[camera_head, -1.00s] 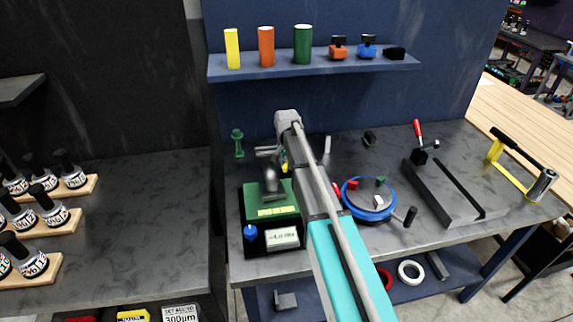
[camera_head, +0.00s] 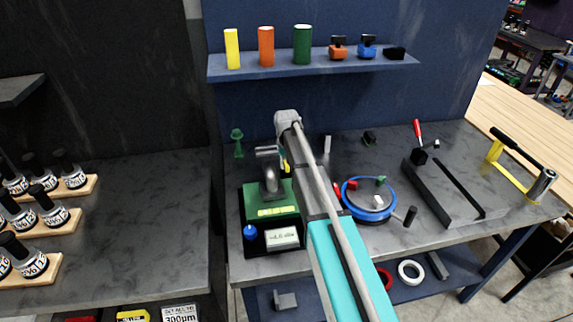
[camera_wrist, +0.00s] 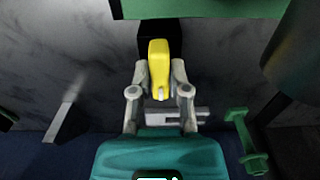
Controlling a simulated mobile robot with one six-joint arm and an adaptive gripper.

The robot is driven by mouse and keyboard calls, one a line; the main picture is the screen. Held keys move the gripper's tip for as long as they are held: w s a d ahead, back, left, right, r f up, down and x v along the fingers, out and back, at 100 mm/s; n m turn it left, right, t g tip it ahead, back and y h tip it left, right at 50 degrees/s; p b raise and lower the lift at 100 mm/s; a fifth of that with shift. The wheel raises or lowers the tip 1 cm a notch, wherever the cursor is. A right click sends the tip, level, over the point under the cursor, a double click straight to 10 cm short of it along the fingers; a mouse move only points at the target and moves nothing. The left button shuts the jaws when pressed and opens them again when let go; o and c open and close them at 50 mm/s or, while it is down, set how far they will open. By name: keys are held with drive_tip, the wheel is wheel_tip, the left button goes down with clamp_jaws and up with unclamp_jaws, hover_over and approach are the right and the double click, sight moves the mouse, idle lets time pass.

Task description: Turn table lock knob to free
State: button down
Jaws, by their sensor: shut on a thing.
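The lock knob (camera_wrist: 159,68) is a yellow, elongated piece, upright in the wrist view in front of a black block. My gripper (camera_wrist: 161,76) is shut on it, with one grey finger on each side. In the head view only a sliver of yellow (camera_head: 285,165) shows beside my arm, which hides the gripper. The positioner has a green base (camera_head: 272,202) with a yellow label, a blue knob (camera_head: 250,232) and a grey upright part (camera_head: 268,170) on top. Its green edge (camera_wrist: 200,9) crosses the top of the wrist view.
A blue-rimmed round fixture (camera_head: 369,214) stands right of my arm. A shelf (camera_head: 312,66) hangs above.

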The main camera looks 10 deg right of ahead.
drive_tip(key=c, duration=0.6)
unclamp_jaws()
drive_tip(key=shift+m, duration=0.3)
